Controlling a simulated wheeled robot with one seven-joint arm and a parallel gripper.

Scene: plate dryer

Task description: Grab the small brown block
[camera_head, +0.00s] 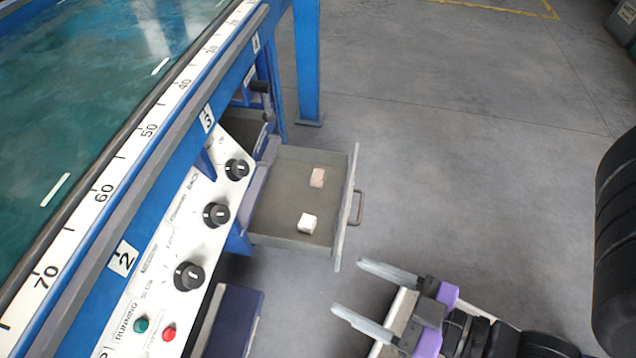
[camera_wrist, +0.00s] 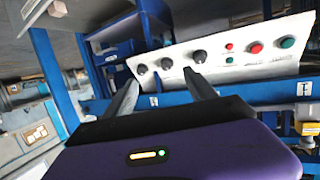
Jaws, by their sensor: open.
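A small pinkish-brown block (camera_head: 317,177) lies in the open drawer (camera_head: 272,212), toward its far side. A small white block (camera_head: 307,223) lies in the same drawer, nearer to me. My gripper (camera_head: 362,290) is open and empty, outside the drawer to the lower right of its front panel. In the wrist view my gripper's two fingers (camera_wrist: 162,92) stand apart, with the control panel beyond them.
The drawer's front panel has a handle (camera_head: 357,207) on its outer side. A white control panel (camera_head: 180,255) with black knobs and buttons runs along the blue machine frame (camera_head: 307,60) at left. The grey floor (camera_head: 450,150) right of the drawer is clear.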

